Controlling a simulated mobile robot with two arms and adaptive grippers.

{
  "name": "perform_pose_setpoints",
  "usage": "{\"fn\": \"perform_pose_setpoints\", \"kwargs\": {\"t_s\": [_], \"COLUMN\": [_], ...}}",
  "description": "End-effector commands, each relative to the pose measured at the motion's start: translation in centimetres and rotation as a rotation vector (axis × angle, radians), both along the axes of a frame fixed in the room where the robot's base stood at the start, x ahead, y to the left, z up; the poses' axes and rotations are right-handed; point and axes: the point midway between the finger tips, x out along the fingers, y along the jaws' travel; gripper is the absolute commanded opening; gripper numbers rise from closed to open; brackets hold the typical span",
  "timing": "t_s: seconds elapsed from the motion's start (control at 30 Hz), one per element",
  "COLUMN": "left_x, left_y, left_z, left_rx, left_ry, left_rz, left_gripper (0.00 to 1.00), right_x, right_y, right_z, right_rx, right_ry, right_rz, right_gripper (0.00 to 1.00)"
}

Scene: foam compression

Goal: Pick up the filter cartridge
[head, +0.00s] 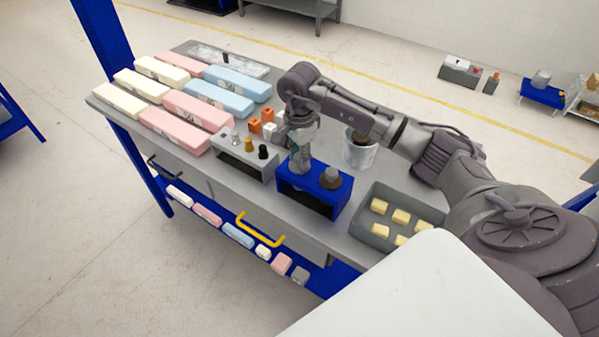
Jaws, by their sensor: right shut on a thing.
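My right gripper (298,152) reaches down over the left part of a blue box (313,199) on the grey workbench. It is shut on a small grey piece, which I take to be the filter cartridge (299,168). The fingers and the arm hide most of this piece. I cannot tell whether its lower end still touches the box. A grey cylinder on a dark brown round base (331,177) stands on the right part of the same box. My left gripper is not in view.
A grey box with small knobs (245,157) stands just left of the blue box. Pink, cream and blue foam bars (186,112) fill the bench's left.

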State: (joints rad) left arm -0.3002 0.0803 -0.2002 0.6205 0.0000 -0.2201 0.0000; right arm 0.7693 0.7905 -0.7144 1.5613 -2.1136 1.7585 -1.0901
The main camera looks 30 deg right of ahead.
Motion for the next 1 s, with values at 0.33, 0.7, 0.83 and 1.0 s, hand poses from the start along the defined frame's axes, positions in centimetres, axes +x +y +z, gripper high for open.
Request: {"fn": "perform_pose_setpoints", "kwargs": {"t_s": [0.33,0.7,0.83,1.0], "left_x": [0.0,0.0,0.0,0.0], "left_y": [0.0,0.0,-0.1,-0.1], "left_z": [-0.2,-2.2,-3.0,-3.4], "left_rx": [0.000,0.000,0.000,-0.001], "left_ry": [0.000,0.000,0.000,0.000], "left_rz": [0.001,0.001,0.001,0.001], "left_gripper": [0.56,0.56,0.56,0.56], "right_x": [0.1,0.2,0.1,0.1], "right_y": [0.0,0.0,0.0,-0.1], "right_z": [0.4,5.2,7.8,11.9], "right_rx": [0.000,0.000,0.000,-0.002], "right_ry": [-0.002,-0.008,-0.008,-0.008], "right_rz": [0.000,0.001,0.001,-0.001], "right_gripper": [0.00,0.00,0.00,0.00]}}
